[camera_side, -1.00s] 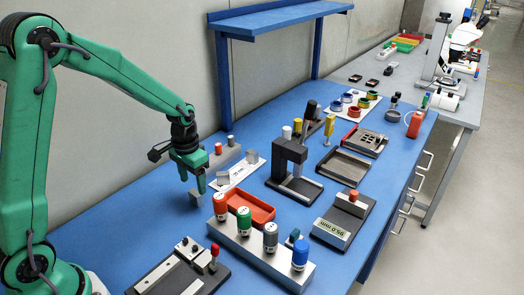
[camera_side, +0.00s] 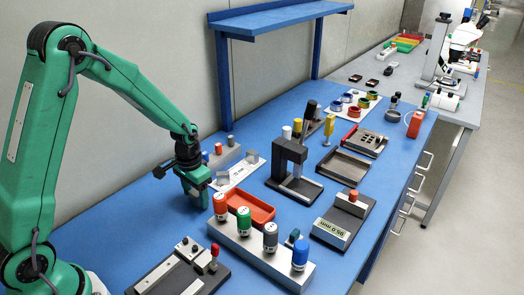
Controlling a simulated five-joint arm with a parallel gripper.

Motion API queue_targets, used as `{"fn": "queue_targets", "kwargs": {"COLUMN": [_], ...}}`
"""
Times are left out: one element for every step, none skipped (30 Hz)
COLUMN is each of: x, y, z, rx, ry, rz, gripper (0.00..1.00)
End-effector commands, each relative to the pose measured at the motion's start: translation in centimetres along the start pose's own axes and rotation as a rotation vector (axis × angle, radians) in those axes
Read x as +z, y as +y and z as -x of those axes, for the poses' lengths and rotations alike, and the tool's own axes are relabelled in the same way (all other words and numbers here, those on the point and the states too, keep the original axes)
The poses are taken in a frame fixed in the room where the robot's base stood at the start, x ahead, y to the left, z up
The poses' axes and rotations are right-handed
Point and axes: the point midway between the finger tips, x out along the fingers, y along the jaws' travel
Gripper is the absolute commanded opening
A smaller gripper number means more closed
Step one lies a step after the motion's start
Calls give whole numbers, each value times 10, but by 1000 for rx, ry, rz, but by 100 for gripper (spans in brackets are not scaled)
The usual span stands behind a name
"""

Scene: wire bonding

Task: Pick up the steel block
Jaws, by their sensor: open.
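The steel block is a small grey cube on the blue bench, left of the white plate. Now it is mostly hidden by the green fingers of my gripper (camera_side: 194,193). My gripper is low over the bench with its fingers pointing down around the block's place. It is open. I cannot tell whether the fingers touch the block.
A white plate (camera_side: 238,174) with two small grey blocks lies just right of my gripper. A red tray (camera_side: 262,211) and a grey rack (camera_side: 262,254) with colour-capped bottles stand in front to the right. A black press stand (camera_side: 288,160) is farther right. Bare blue bench lies at left.

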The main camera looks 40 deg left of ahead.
Motion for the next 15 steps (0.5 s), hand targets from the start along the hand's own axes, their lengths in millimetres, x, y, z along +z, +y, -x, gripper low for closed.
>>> {"fn": "queue_targets", "kwargs": {"x": [0, 0, 0, 0, 0, 0, 0, 0, 0, 0, 0, 0, 0, 0, 0], "y": [0, 0, 0, 0, 0, 0, 0, 0, 0, 0, 0, 0, 0, 0, 0], "z": [0, 0, 0, 0, 0, 0, 0, 0, 0, 0, 0, 0, 0, 0, 0], "rx": [0, 0, 0, 0, 0, 0, 0, 0, 0, 0, 0, 0, 0, 0, 0], "ry": [0, 0, 0, 0, 0, 1, 1, 1, 1, 1, 1, 1, 1, 1, 1], "rz": [0, 0, 0, 0, 0, 0, 0, 0, 0, 0, 0, 0, 0, 0, 0], "gripper": [62, 62, 62, 62, 62, 62, 60, 54, 46, 40, 34, 26, 21, 15, 7]}}
